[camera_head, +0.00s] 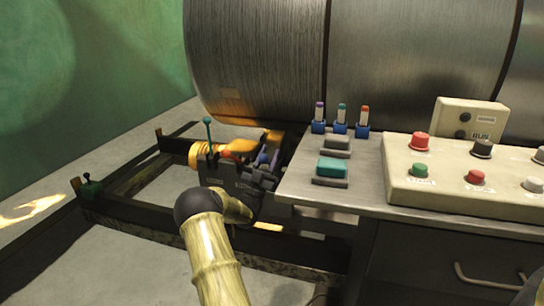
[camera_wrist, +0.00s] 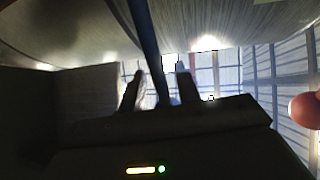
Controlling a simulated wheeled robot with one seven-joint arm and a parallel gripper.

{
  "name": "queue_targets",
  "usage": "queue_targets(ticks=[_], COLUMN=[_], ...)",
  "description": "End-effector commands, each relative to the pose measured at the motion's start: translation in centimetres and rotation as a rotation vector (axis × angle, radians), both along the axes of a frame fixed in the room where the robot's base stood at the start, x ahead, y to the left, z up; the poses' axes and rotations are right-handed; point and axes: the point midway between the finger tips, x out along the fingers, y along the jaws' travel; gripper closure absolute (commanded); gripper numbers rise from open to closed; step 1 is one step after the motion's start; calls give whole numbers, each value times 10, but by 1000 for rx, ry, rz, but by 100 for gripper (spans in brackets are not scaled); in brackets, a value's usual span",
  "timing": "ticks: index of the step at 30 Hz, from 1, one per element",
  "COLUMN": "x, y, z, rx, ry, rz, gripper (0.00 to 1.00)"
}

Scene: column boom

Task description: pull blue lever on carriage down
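In the wrist view, the blue lever (camera_wrist: 147,40) is a long dark-blue rod that comes down from the top edge and passes between the fingers of my gripper (camera_wrist: 162,75). The fingers stand apart, with a gap on each side of the rod, so the gripper looks open around it. In the head view, the carriage (camera_head: 229,178) is a dark block with yellow-orange parts, sitting on rails left of the table. My arm reaches it from below and partly covers it. The blue lever is not clear there among the dark parts.
A green-knobbed lever (camera_head: 209,135) rises from the carriage's left. A large metal drum (camera_head: 260,60) fills the space behind. At right stands a table (camera_head: 300,188) with a button panel (camera_head: 395,190). A red ball (camera_wrist: 304,108) shows at the wrist view's right edge.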

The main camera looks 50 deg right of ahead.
Motion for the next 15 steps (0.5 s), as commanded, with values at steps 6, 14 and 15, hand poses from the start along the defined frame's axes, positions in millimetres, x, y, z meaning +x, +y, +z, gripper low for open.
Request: queue_targets(ticks=[6,14,15], x=[1,-1,-1], y=[4,28,33], z=[-3,-31,-37], rx=[1,4,3], ry=[1,3,3], rz=[3,3,3], gripper=[67,67,67])
